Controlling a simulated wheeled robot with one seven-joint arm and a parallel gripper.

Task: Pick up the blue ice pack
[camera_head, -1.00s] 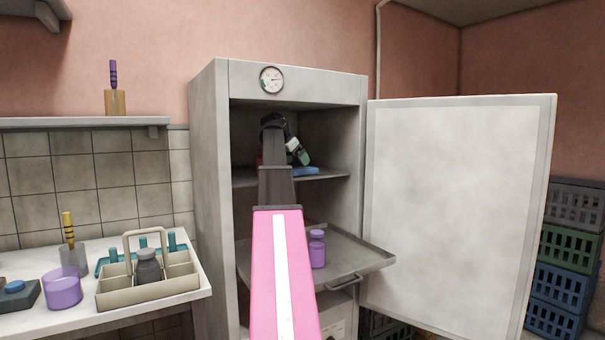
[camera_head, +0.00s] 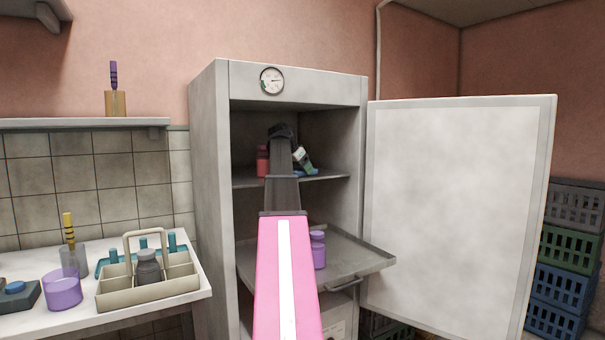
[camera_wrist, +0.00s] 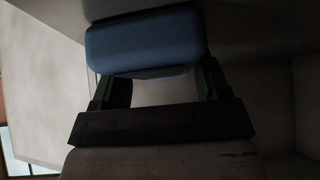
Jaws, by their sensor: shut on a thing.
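The blue ice pack (camera_wrist: 146,42) fills the upper middle of the wrist view, between the two dark green fingers of my gripper (camera_wrist: 152,74). The fingers are shut on its sides. In the head view, my gripper (camera_head: 304,157) is inside the open cabinet, at the upper shelf. Only a small blue part of the ice pack (camera_head: 313,171) shows there, low beside the gripper, and my arm hides much of this area. I cannot tell whether the pack touches the shelf.
A red jar (camera_head: 262,161) stands left of my arm on the upper shelf (camera_head: 335,175). A purple jar (camera_head: 318,250) stands on the pulled-out lower tray (camera_head: 350,262). The cabinet door (camera_head: 455,210) is open to the right. The cabinet's side walls bound the space.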

